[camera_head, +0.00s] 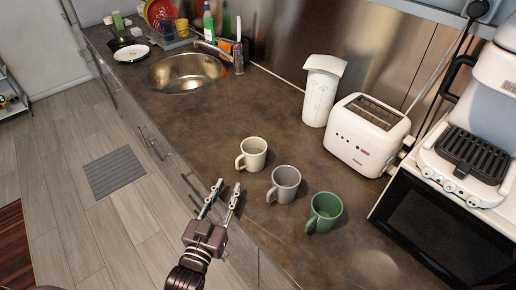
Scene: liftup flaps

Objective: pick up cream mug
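The cream mug (254,154) stands upright on the dark countertop (215,130), with its handle to the left. A grey mug (286,184) and a green mug (325,211) stand in a row to its lower right, near the counter's front edge. My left gripper (225,186) is open and empty, with its two fingers spread and pointing up the picture. It is apart from the cream mug, below and to the left of it, by the counter's front edge. My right gripper is not in view.
A white toaster (367,134) and a white container (320,92) stand behind the mugs. A white waffle-type appliance (465,160) sits on a microwave (440,235) at right. A round sink (185,73) and bottles are at upper left. The counter between sink and cream mug is clear.

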